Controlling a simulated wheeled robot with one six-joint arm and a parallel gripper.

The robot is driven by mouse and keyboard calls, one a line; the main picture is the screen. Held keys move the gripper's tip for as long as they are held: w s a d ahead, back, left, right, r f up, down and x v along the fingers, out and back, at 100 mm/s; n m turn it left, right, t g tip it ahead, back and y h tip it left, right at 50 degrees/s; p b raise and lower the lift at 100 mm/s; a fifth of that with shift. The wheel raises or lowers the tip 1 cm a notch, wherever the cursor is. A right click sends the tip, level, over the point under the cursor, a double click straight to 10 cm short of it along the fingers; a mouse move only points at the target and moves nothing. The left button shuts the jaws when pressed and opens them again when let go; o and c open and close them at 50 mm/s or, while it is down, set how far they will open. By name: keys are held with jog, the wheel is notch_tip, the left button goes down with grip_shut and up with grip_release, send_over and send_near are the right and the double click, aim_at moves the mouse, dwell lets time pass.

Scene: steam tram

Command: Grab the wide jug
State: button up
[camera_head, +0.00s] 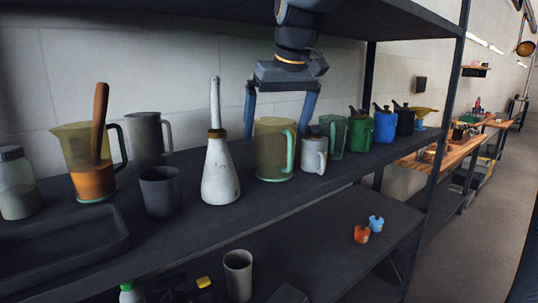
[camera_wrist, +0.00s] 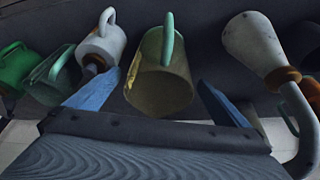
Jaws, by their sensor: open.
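A wide, see-through yellow jug (camera_head: 272,150) with a pale green handle stands upright on the dark shelf (camera_head: 250,210). In the wrist view the same jug (camera_wrist: 160,88) lies between my two blue fingers, its handle pointing up in the picture. My gripper (camera_head: 276,134) hangs from above, open, with one finger on each side of the jug. I cannot tell whether either finger touches the jug. A similar yellow jug (camera_head: 75,148) with orange contents and a brown stick stands at the far left.
The white long-necked flask (camera_head: 220,175) stands left of the jug, a white mug (camera_head: 314,155) close on its right. Green, blue and black vessels line the shelf further right. A grey cup (camera_head: 160,192) and tray (camera_head: 60,250) are left. Another shelf hangs above.

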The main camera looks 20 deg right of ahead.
jog(key=p+x, duration=0.1)
jog(key=x, duration=0.4)
jog(key=c, duration=1.2)
jog(key=shift+r, duration=0.1)
